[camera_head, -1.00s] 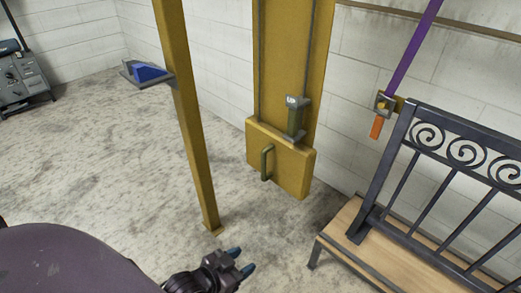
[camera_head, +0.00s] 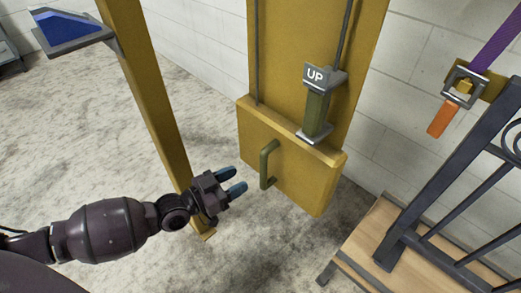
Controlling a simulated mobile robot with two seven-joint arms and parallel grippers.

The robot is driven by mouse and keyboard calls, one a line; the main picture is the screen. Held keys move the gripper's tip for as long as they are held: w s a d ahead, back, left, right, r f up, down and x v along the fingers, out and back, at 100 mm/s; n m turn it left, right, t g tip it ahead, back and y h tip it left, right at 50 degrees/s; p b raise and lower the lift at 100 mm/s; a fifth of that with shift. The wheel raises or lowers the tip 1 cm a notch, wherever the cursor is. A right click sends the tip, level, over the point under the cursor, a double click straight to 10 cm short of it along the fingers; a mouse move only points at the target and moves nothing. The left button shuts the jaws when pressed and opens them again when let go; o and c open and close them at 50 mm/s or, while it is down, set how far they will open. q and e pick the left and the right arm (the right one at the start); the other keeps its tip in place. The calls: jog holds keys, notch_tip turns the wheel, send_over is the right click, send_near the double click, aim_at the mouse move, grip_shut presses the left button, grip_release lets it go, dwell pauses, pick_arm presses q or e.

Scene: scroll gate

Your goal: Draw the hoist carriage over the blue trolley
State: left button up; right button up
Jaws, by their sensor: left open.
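A yellow box-like block (camera_head: 310,180) with an olive-green bar handle (camera_head: 265,165) hangs on a wide yellow upright panel (camera_head: 290,50). I cannot tell if this block is the hoist carriage. A green grip marked "UP" (camera_head: 317,105) stands on top of the block. My left gripper (camera_head: 234,180) is open and empty, its two blue fingertips pointing right, just left of the handle in the picture and apart from it. I see no blue trolley; a blue wedge (camera_head: 66,22) sits on a small grey shelf at the upper left. My right gripper is out of view.
A thin yellow post (camera_head: 150,90) stands behind my left arm. A wooden bench with a black metal back (camera_head: 365,245) stands at the lower right. A purple strap (camera_head: 500,45) with an orange end hangs by the white block wall. Bare floor lies at left.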

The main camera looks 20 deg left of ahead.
pick_arm(q)
jog(key=b+x, duration=0.1)
jog(key=x, duration=1)
jog(key=shift+r, duration=0.2)
jog(key=shift+w+a, duration=0.1)
grip_shut()
